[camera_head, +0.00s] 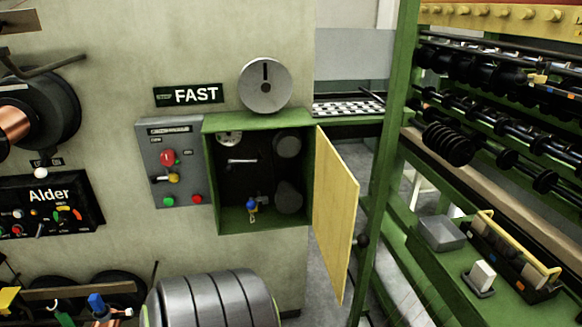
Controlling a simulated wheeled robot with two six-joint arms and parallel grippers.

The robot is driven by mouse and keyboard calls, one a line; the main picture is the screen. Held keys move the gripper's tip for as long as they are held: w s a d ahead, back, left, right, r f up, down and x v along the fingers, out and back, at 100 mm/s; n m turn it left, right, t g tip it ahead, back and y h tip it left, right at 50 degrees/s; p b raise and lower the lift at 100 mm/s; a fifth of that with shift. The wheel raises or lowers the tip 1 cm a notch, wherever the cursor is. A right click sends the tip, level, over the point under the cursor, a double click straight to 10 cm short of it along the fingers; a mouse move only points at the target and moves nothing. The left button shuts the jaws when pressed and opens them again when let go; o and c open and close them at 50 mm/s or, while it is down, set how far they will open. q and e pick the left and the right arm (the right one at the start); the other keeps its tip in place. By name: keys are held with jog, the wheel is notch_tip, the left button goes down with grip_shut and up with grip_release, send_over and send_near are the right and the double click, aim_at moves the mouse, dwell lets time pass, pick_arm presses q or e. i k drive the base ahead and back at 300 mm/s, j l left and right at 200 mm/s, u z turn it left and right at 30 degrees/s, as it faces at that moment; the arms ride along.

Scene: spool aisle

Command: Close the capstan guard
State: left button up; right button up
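The capstan guard appears to be the yellow door panel (335,215) hinged on the right edge of a green box (212,195) on the wall. It stands open, swung out to the right, so the inside shows. Inside the dark box are round grey rollers (288,198), a small metal bar (241,161) and a small blue-topped part (252,207). Neither of my grippers is in view.
A grey control box (170,150) with red, yellow and green buttons adjoins the box's left side. A large grey ribbed cylinder (215,300) stands below. A green rack post (385,150) rises right of the door, with narrow floor (318,265) between.

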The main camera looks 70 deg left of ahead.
aim_at(336, 191)
jog(key=u, duration=1.8)
jog(key=l+u, duration=0.45)
jog(key=k+l+u, duration=0.15)
jog(key=u, duration=0.25)
jog(key=k+l+u, duration=0.2)
jog(key=l+u, duration=0.25)
jog(key=j, duration=0.1)
